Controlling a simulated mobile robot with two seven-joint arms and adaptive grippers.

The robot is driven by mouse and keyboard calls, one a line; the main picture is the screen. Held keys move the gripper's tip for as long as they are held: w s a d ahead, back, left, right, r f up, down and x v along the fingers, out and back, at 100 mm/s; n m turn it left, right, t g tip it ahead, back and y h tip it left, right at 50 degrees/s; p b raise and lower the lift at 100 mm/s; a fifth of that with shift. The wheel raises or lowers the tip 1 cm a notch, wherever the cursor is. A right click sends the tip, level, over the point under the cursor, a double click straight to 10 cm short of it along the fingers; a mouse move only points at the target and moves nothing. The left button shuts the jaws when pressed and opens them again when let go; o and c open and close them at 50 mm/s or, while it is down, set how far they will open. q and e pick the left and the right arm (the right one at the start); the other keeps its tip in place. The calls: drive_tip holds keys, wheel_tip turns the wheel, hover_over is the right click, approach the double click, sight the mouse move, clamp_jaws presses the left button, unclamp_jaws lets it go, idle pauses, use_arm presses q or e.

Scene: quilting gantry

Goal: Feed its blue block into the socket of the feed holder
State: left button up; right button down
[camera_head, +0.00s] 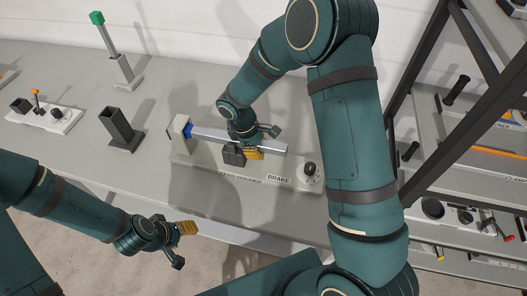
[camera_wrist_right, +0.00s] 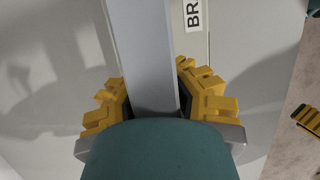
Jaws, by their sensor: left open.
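The feed holder (camera_head: 205,163) is a pale base on the bench with a cream upright block (camera_head: 179,134) at its left end. A long silver bar (camera_head: 209,135) lies above the base and also runs up the right wrist view (camera_wrist_right: 143,45). The blue block (camera_head: 188,131) is at the bar's left end, against the cream upright; I cannot tell whether any of it is inside a socket. My right gripper (camera_head: 246,155) is shut on the bar, its yellow fingers (camera_wrist_right: 155,100) on both sides of it. My left gripper (camera_head: 182,246) is open and empty in front of the bench edge.
A black knob (camera_head: 310,169) stands at the base's right end near the BRAKE label. Left are a dark square tube (camera_head: 121,131), a green-topped rod in a stand (camera_head: 104,42) and a white tray (camera_head: 42,118). A dark-framed rack (camera_head: 425,110) stands right.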

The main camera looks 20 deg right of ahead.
drive_tip(key=shift+w+a, duration=0.15)
drive_tip(key=shift+f, duration=0.25)
idle(0.6)
drive_tip(key=c, duration=1)
unclamp_jaws()
wheel_tip(320, 180, up, 10)
drive_tip(key=shift+r, duration=0.1)
